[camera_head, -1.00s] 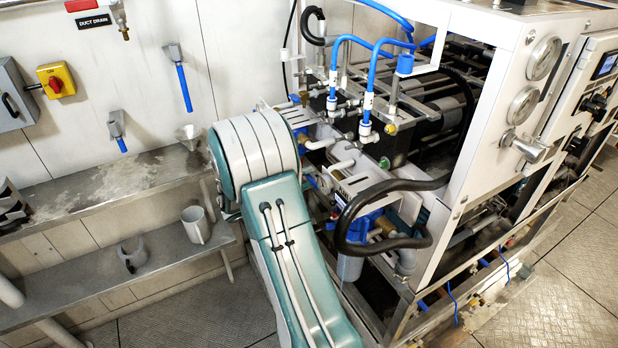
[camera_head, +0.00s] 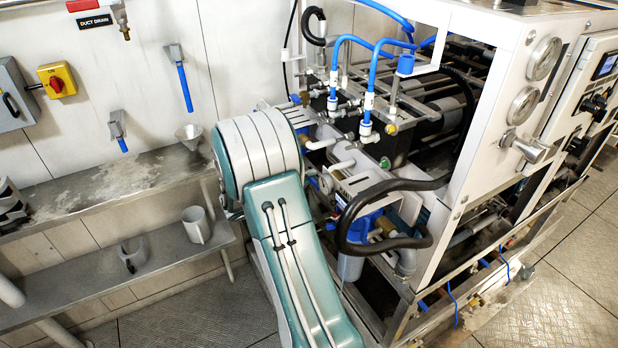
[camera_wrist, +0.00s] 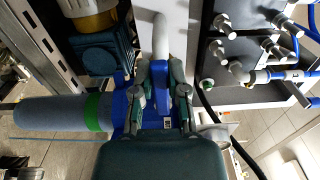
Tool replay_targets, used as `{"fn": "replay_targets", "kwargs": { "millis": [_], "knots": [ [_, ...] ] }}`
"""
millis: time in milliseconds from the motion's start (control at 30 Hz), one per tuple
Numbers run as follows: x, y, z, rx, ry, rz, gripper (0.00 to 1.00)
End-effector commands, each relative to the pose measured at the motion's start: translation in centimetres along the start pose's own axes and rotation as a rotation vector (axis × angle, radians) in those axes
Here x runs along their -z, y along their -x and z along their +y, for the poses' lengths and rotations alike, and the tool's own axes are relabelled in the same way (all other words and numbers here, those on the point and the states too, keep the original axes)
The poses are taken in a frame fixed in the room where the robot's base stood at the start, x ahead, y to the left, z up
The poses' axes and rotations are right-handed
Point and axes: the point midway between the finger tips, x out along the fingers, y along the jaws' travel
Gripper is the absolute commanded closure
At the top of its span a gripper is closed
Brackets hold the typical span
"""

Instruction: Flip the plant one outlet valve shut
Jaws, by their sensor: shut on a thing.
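In the wrist view my gripper (camera_wrist: 161,75) is closed around part of a blue valve (camera_wrist: 120,100). Blue shows between and left of its fingers, but the fingers cover most of the grip. A grey pipe (camera_wrist: 50,111) with a green band (camera_wrist: 93,111) runs into the valve from the left. A pale rounded rod (camera_wrist: 160,35) rises beyond the fingertips; I cannot tell whether it joins the valve. In the head view my own arm hides the gripper and this valve.
In the head view the white-framed machine (camera_head: 490,110) stands right of my arm. A thick black hose (camera_head: 350,215) loops beside it. A metal shelf (camera_head: 110,185) and lower shelf (camera_head: 90,285) run along the left wall. In the wrist view a dark motor-like block (camera_wrist: 103,52) sits close left.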

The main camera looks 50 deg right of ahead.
Motion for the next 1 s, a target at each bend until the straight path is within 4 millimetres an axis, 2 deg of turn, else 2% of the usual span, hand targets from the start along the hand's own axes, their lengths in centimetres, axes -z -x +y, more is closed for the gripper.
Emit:
{"fn": "replay_targets", "kwargs": {
  "millis": [467,1000],
  "knots": [
    [0.1,0.0,-0.3,-0.004,-0.115,0.001,1.00],
    [0.9,-0.1,-2.1,-0.003,-0.597,0.004,1.00]
  ]
}}
